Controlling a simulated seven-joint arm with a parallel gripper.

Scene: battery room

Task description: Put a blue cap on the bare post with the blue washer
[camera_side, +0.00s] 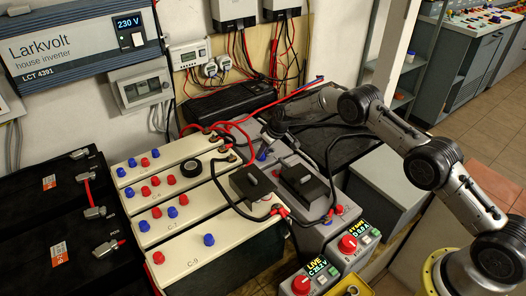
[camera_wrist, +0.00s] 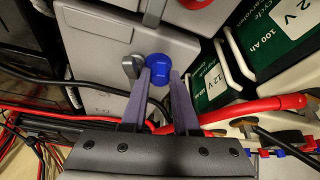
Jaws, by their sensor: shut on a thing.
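My gripper (camera_wrist: 161,74) is shut on a blue cap (camera_wrist: 158,68), which sits between its fingertips in the wrist view. A bare grey post (camera_wrist: 132,66) stands just left of the cap on a light grey battery top; I cannot make out a washer on it.
Black and red cables (camera_side: 238,130) loop close to my gripper. Black boxes (camera_side: 298,180) stand in front, and meters (camera_side: 348,244) stand at the front edge.

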